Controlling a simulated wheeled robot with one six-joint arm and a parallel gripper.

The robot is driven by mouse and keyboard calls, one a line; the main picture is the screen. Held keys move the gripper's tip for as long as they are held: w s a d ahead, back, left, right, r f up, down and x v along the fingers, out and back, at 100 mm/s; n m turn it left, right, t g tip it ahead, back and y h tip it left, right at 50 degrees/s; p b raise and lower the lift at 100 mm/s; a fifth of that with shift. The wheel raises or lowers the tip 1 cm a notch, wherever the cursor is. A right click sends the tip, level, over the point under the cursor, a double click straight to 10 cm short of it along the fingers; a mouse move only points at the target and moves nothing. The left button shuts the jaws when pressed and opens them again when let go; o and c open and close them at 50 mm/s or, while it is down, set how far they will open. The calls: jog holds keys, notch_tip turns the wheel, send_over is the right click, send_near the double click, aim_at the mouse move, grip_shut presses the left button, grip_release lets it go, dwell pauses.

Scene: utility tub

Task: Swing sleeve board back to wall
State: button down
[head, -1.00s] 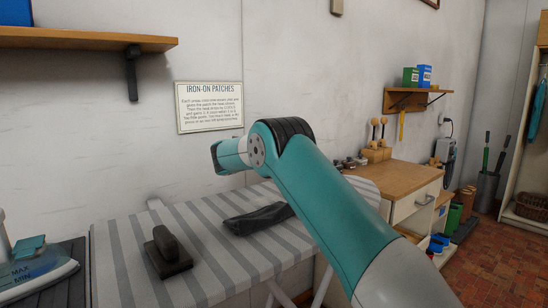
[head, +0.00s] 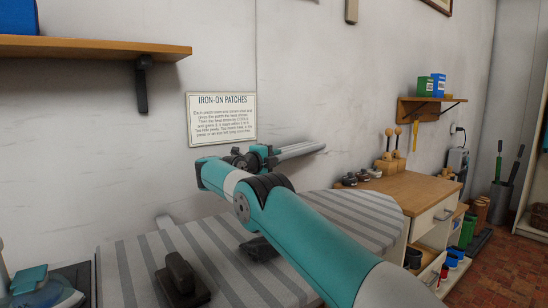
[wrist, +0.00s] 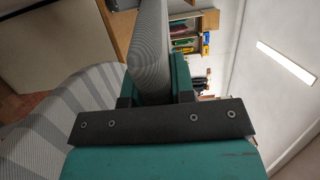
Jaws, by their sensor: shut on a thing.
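The sleeve board (head: 302,151) is a narrow, pale grey padded board. In the head view it sticks out to the right from my gripper (head: 266,156), above the ironing board and in front of the wall. In the wrist view the grey-striped sleeve board (wrist: 150,45) stands between the two fingers of my gripper (wrist: 155,90), which are shut on it. The striped ironing board (head: 225,272) lies below. My arm hides part of it, and I cannot see where the sleeve board is mounted.
An iron (head: 40,288) is at the lower left. A wooden-topped cabinet (head: 400,192) stands right. A shelf (head: 90,47) juts out upper left.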

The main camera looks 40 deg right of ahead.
jog(key=shift+s+d, duration=0.1)
jog(key=shift+d, duration=0.15)
